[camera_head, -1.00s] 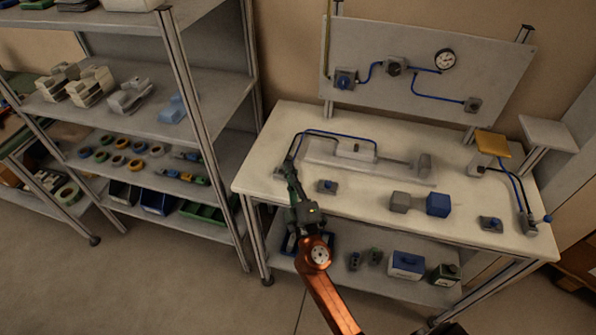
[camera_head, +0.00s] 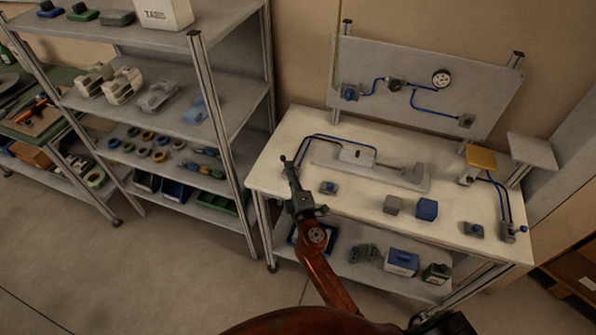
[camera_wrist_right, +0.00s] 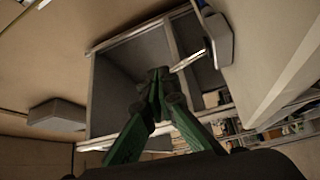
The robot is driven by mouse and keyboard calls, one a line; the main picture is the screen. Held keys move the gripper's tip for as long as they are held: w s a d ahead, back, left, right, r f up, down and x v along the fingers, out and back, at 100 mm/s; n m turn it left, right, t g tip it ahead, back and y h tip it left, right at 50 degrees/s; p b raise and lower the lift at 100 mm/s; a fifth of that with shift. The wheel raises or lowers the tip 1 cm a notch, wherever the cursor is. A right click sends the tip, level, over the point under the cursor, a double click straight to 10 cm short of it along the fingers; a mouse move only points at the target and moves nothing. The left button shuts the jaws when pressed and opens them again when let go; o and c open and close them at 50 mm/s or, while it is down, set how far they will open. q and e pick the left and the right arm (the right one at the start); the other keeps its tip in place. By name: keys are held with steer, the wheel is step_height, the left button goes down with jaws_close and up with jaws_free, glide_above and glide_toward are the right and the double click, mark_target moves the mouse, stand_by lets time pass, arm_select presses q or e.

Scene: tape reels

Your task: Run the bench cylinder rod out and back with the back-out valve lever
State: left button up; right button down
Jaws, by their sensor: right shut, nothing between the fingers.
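The bench cylinder (camera_head: 357,154) is a pale block on a grey base plate (camera_head: 326,160). Its rod runs right to a grey end block (camera_head: 415,173); how far the rod is out I cannot tell. Two blue hoses (camera_head: 325,136) arc from the cylinder to the bench's left end. My right gripper (camera_head: 284,160) is there, shut and empty, and covers the place where the hoses end. No lever can be made out behind it. In the right wrist view its green fingers (camera_wrist_right: 155,80) meet at the tips. My left gripper is not in view.
Grey (camera_head: 392,205) and blue (camera_head: 427,209) blocks stand at the bench front. A small blue-topped device (camera_head: 328,187) sits before the cylinder. Another valve (camera_head: 508,232) is at the right end, near a yellow plate (camera_head: 480,156). A shelf unit (camera_head: 193,125) stands left of the bench.

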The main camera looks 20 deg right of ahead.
steer(key=shift+s+f, duration=0.1)
steer(key=shift+s, duration=0.1)
steer(key=s+a+b, duration=0.1)
steer(key=s, duration=1.2)
steer(key=shift+s+a, duration=0.25)
steer(key=shift+a, duration=0.1)
steer(key=shift+r, duration=0.2)
steer(key=shift+f, duration=0.15)
